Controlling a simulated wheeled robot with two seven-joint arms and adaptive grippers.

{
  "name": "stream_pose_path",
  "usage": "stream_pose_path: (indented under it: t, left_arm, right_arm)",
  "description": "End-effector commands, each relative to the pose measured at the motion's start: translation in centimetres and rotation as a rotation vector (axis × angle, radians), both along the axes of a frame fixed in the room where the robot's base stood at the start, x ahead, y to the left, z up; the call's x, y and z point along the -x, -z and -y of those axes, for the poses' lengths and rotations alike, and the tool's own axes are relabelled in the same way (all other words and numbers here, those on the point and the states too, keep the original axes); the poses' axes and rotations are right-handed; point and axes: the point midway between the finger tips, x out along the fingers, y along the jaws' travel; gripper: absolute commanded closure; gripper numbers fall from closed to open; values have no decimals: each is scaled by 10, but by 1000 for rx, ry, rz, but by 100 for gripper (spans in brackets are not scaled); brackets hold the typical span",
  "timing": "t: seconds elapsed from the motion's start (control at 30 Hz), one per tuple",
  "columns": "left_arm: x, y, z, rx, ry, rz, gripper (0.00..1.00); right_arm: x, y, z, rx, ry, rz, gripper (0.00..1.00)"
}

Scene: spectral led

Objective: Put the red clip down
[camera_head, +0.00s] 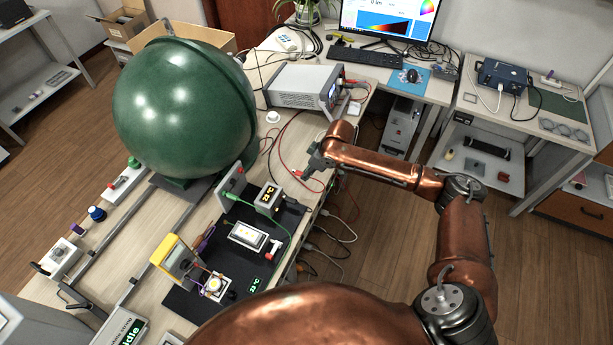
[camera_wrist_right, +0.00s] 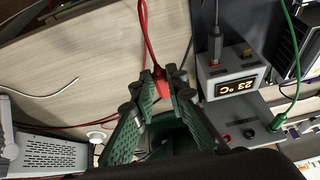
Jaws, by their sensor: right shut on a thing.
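The red clip (camera_wrist_right: 159,87) sits between the fingers of my right gripper (camera_wrist_right: 158,92) in the wrist view, with its red cable running up and away. In the head view my right gripper (camera_head: 309,168) is over the right edge area of the workbench (camera_head: 285,160), and the red clip (camera_head: 300,174) shows as a small red spot at its tips. The gripper is shut on the clip. The fingers hide part of the clip. My left gripper is not in view.
A large green sphere (camera_head: 185,100) stands on the left. A black mat (camera_head: 190,298) carries a temperature display (camera_head: 268,198), a lit LED panel (camera_head: 248,236) and a yellow meter (camera_head: 178,258). A grey bench instrument (camera_head: 302,88) stands behind. Loose cables cross the bench near my gripper.

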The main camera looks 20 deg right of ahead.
Motion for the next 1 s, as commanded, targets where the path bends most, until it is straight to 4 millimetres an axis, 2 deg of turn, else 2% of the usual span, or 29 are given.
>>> stream_pose_path:
  t: [0.1, 0.3, 0.53, 0.73, 1.0]
  left_arm:
    - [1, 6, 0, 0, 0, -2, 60]
    - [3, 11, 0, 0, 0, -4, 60]
    - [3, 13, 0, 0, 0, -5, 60]
    - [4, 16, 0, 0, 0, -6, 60]
    - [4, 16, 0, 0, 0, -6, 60]
  right_arm:
    - [-18, 26, 6, 0, 1, -3, 100]
    - [-38, 50, 14, 0, 1, -2, 100]
    - [-47, 61, 17, 0, 0, 0, 100]
    - [-47, 88, 18, 2, -1, -1, 100]
    - [-47, 90, 18, 0, -1, 0, 100]
